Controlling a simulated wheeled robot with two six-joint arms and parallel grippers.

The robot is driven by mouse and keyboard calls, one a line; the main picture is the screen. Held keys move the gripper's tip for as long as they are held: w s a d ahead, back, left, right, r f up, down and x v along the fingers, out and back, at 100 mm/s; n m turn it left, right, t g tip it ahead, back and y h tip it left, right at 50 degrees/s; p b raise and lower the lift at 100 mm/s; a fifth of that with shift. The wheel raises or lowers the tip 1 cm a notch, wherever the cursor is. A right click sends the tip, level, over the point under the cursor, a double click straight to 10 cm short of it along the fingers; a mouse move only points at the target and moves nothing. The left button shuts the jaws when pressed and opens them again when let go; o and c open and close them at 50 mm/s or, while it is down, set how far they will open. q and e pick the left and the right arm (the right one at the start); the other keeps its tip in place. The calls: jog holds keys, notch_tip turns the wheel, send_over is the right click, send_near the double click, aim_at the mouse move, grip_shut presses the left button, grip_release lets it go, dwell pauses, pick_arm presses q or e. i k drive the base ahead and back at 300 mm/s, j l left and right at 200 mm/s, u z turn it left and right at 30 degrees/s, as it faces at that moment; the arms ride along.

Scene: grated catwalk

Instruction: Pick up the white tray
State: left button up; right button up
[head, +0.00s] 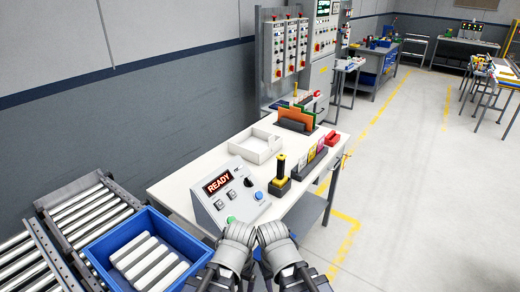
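Two grey links of my arms show at the bottom middle of the head view, in front of the bench's near edge and well apart from the tray. No gripper fingers can be made out on either arm. The tray looks empty, though part of its inside is hidden by its walls.
A control box (228,200) reading READY stands at the bench's near end. A yellow-and-black joystick (281,178), a card rack (311,163) and an orange folder holder (296,120) surround the tray.

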aim_at(256, 145)
jog(key=i+l, duration=0.65)
jog(key=l, duration=0.3)
jog(key=i+l, duration=0.35)
jog(key=i+l+u, duration=0.1)
jog(key=i+l, duration=0.2)
jog(key=l, duration=0.3)
jog(key=i+l, duration=0.35)
jog(key=l, duration=0.15)
